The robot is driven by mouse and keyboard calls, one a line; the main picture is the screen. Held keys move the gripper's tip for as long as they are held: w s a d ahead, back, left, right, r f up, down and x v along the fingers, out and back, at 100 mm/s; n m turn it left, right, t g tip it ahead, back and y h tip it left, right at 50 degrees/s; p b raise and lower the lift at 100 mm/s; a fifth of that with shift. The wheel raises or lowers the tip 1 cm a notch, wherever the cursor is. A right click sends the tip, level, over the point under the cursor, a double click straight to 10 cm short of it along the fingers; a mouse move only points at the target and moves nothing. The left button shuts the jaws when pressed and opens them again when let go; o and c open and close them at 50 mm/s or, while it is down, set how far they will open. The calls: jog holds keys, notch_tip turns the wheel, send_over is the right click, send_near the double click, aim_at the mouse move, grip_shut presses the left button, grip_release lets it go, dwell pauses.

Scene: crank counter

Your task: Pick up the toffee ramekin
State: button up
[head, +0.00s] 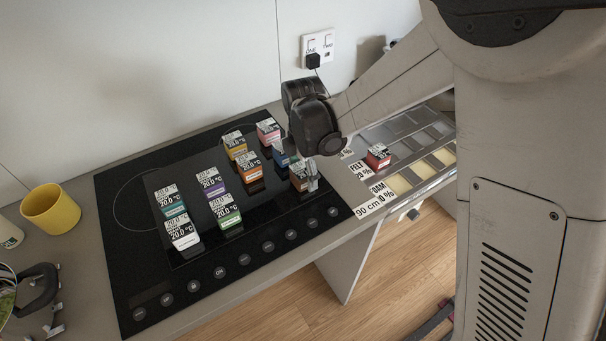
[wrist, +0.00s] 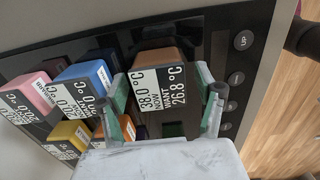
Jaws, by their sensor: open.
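In the head view the toffee ramekin (head: 298,180) stands on the black hob at the right end of the group. My gripper (head: 309,183) is down over it and partly hides it.
A blue block (wrist: 98,73) is close beside my gripper; orange (head: 250,170), yellow and pink (head: 269,133) blocks are near. Several more stand left on the hob (head: 130,240). A yellow mug (head: 51,210) is far left.

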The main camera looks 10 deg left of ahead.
jog(key=c, duration=1.4)
jog(key=shift+r, duration=0.1)
